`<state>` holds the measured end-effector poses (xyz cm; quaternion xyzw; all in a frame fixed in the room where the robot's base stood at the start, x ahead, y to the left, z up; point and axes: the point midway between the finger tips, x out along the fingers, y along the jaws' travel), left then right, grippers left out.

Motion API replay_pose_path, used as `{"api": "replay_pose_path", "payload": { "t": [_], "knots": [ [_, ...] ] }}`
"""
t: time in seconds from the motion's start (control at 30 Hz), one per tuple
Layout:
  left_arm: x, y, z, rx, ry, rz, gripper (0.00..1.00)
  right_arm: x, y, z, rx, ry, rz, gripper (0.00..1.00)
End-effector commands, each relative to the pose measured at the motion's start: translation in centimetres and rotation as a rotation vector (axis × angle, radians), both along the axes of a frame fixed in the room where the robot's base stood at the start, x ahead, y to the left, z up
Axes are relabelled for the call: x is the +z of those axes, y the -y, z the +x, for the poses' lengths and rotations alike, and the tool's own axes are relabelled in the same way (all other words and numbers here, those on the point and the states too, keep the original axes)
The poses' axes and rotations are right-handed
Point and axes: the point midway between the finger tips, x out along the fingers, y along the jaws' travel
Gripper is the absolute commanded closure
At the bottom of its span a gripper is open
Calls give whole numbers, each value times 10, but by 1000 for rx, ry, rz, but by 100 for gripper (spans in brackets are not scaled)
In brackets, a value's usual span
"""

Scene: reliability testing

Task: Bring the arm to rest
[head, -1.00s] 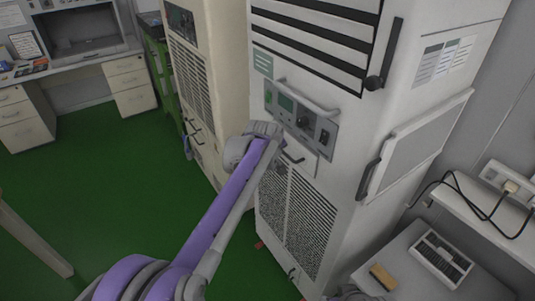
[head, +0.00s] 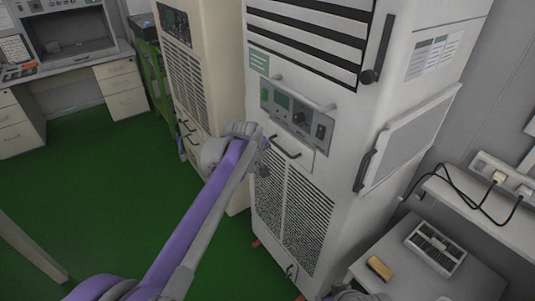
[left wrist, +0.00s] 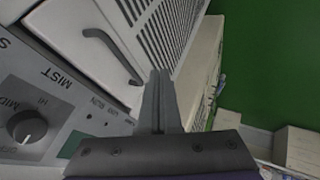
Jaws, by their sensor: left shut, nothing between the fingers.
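My left arm, purple and grey, reaches up from the bottom left in the head view. Its gripper (head: 264,168) is small and partly hidden by the wrist, in front of the white cabinet (head: 345,150) below its control panel (head: 297,115). In the left wrist view the two grey fingers (left wrist: 160,78) lie together, shut with nothing between them. Beyond them are the cabinet's curved handle (left wrist: 118,60), its vent grille (left wrist: 158,25) and a panel with a dark knob (left wrist: 27,127). I cannot tell the exact gap to the cabinet. My right gripper does not show.
A cream cabinet (head: 205,85) stands left of the white one. A desk with drawers (head: 120,85) is at the back left. A low surface at the right holds a slotted tray (head: 435,248) and a brown block (head: 380,268). Green floor (head: 95,190) is open at left.

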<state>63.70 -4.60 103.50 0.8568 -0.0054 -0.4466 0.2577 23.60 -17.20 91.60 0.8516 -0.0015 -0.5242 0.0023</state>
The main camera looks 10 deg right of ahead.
Motion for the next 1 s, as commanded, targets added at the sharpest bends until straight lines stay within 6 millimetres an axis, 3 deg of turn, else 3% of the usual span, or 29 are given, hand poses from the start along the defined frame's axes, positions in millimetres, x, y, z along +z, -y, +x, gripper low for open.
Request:
{"api": "replay_pose_path", "payload": {
  "t": [0.1,0.3,0.57,0.67,0.77,0.87,1.0],
  "knots": [
    [21,-7,-17,0,-1,0,100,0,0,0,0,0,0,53],
    [46,-14,-36,0,-1,1,100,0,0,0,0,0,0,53],
    [55,-19,-44,0,-2,3,100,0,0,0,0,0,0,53],
    [55,-30,-54,-3,-4,19,100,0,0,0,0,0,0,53],
    [52,-57,-79,-21,-9,62,100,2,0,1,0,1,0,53],
    [43,-94,-121,-48,-19,126,100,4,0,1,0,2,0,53],
    [18,-143,-191,-97,-41,221,100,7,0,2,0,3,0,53]
  ]
}}
